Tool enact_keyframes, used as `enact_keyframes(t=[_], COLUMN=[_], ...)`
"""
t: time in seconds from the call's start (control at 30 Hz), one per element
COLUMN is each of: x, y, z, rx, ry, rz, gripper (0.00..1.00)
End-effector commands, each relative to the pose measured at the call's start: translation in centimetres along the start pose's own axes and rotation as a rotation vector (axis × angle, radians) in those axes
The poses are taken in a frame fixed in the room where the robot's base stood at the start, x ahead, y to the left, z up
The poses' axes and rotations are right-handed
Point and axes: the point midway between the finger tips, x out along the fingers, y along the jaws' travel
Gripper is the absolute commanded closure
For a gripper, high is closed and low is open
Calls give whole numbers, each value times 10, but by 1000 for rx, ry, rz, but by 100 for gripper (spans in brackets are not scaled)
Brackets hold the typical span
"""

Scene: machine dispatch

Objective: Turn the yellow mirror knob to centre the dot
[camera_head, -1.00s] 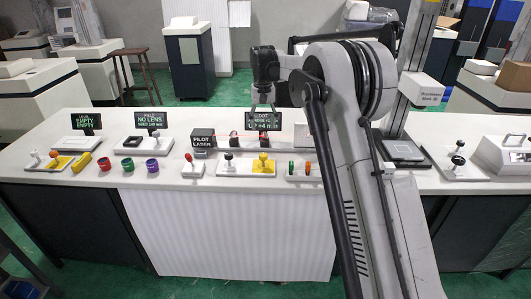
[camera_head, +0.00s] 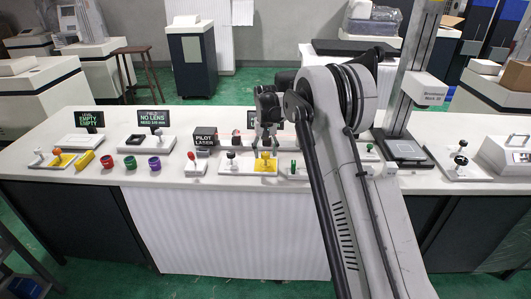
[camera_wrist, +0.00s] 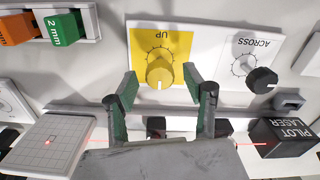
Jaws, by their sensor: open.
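The yellow knob (camera_wrist: 160,73) stands on a yellow plate marked UP (camera_wrist: 143,43). In the head view the knob (camera_head: 265,157) is on the front white panel of the bench. My gripper (camera_wrist: 160,84) is open, with one finger on each side of the knob in the wrist view and visible gaps between. In the head view my gripper (camera_head: 267,138) hangs just above and behind the knob. The gridded target (camera_wrist: 42,160) is at left in the wrist view, with a small red dot (camera_wrist: 50,142) near its middle. The exact offset is too small to tell.
A black knob marked ACROSS (camera_wrist: 262,80) sits right of the yellow one. The pilot laser box (camera_wrist: 285,137) sends a red beam behind my fingers. Orange (camera_wrist: 14,30) and green (camera_wrist: 65,28) blocks stand at upper left. Coloured cups (camera_head: 130,162) stand left on the bench.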

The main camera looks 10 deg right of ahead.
Motion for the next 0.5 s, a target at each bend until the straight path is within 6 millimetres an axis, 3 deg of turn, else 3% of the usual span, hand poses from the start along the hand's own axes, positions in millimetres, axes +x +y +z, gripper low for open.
enact_keyframes(t=[0.33, 0.5], x=[3, 3], y=[0, 0], z=[0, 0], rx=[0, 0], ry=[0, 0], rz=[0, 0], gripper=[54, 77])
